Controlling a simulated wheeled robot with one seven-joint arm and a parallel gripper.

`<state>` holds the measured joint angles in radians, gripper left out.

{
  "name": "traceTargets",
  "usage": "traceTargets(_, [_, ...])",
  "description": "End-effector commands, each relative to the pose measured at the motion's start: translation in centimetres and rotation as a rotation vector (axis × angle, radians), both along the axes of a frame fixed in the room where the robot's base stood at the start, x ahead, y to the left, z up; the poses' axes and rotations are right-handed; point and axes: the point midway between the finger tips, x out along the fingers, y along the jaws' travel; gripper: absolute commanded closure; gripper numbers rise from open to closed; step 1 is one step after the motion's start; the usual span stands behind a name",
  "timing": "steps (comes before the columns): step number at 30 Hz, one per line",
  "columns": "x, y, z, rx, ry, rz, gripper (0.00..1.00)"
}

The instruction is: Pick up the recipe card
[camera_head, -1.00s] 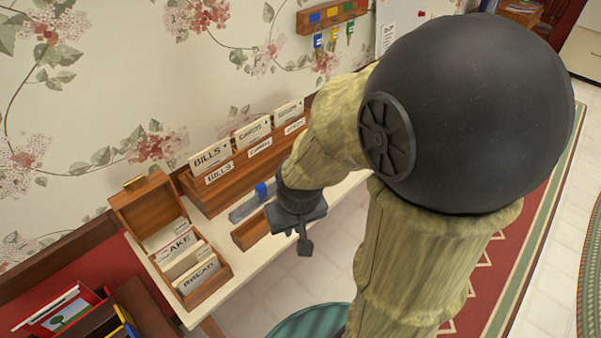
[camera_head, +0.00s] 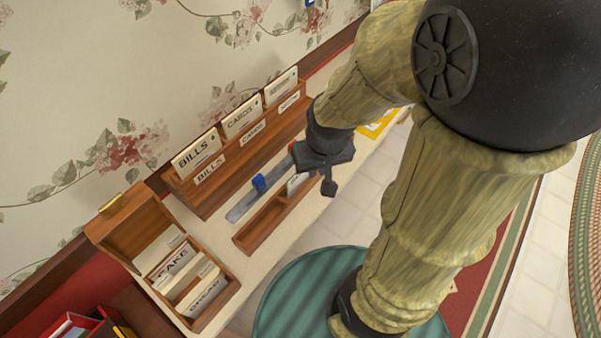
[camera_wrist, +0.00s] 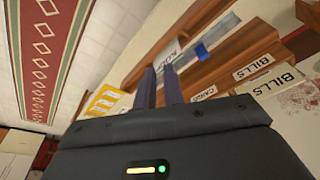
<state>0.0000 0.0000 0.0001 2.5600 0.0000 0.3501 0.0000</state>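A white card with dark lettering (camera_wrist: 168,52) lies in the long wooden tray, just beyond my fingertips in the wrist view; part of it (camera_head: 297,182) shows beside my gripper in the head view. I cannot read its lettering fully. The wooden recipe box (camera_head: 231,290), lid open, stands at the left with upright cards, among them cards marked CAKE (camera_head: 172,264) and BREAD (camera_head: 206,292). My gripper (camera_head: 328,187) hangs over the right end of the tray (camera_head: 258,232). In the wrist view its two dark fingers (camera_wrist: 159,80) stand slightly apart, with nothing visibly held.
A wooden sorter (camera_head: 222,187) with BILLS and CARDS dividers stands behind the tray, against the wall. A grey strip with a blue piece (camera_head: 259,183) lies between them. A yellow-edged item (camera_head: 380,125) is to the right. A round green seat (camera_head: 290,290) is below the table.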

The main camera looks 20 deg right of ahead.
Motion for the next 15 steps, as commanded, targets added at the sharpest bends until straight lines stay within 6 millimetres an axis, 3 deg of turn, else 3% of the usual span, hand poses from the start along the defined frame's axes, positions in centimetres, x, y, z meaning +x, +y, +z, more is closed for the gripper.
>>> traceTargets(5, [0.4,0.0,-0.2,0.004,0.004,-0.018,0.9])
traceTargets(8, [1.7,-0.1,-0.7,0.021,0.022,-0.09,0.9])
traceTargets(15, [8.3,-0.2,-3.2,0.087,0.121,-0.487,0.9])
